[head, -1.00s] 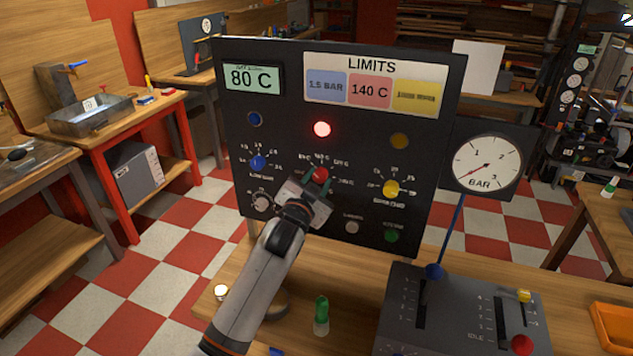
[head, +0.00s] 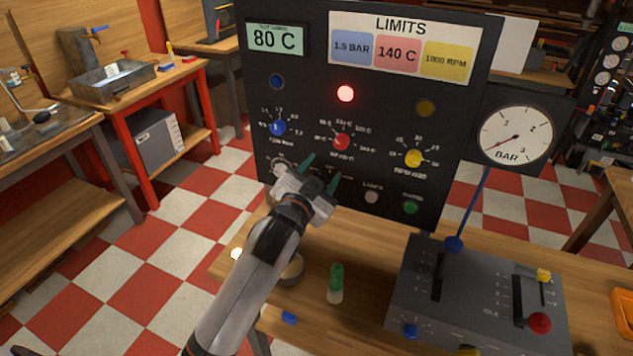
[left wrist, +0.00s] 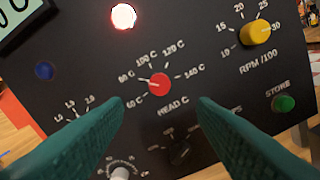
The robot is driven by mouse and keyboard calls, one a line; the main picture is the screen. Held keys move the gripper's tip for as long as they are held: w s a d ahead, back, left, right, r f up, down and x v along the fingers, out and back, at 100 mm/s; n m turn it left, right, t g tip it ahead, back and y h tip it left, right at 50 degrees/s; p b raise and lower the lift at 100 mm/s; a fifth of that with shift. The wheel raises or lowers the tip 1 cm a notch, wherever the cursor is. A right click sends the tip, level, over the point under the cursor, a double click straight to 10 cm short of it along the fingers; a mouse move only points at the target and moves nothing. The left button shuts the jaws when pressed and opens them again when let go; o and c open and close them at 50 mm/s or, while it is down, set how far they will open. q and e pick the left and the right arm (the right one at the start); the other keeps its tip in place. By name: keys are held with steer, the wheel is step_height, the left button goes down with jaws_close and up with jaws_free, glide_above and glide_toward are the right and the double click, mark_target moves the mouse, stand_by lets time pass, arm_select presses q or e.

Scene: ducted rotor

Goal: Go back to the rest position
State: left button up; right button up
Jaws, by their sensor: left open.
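My left gripper (head: 320,172) is open and empty in front of the lower part of the black control panel (head: 300,105). Its green fingers point at the panel, apart from the red HEAD C knob (head: 341,142). In the left wrist view the red knob (left wrist: 159,84) shows beyond and between the spread fingers, with nothing gripped. The blue knob (head: 278,127) and yellow RPM knob (head: 413,158) sit either side of it. A red lamp (head: 345,93) is lit above it. My right gripper is out of view.
A grey lever box (head: 420,285) stands right on the wooden bench, beside a gauge (head: 516,135). A red-framed table (head: 130,100) stands at the left.

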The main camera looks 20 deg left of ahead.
arm_select(q)
steer(key=shift+s, duration=1.1)
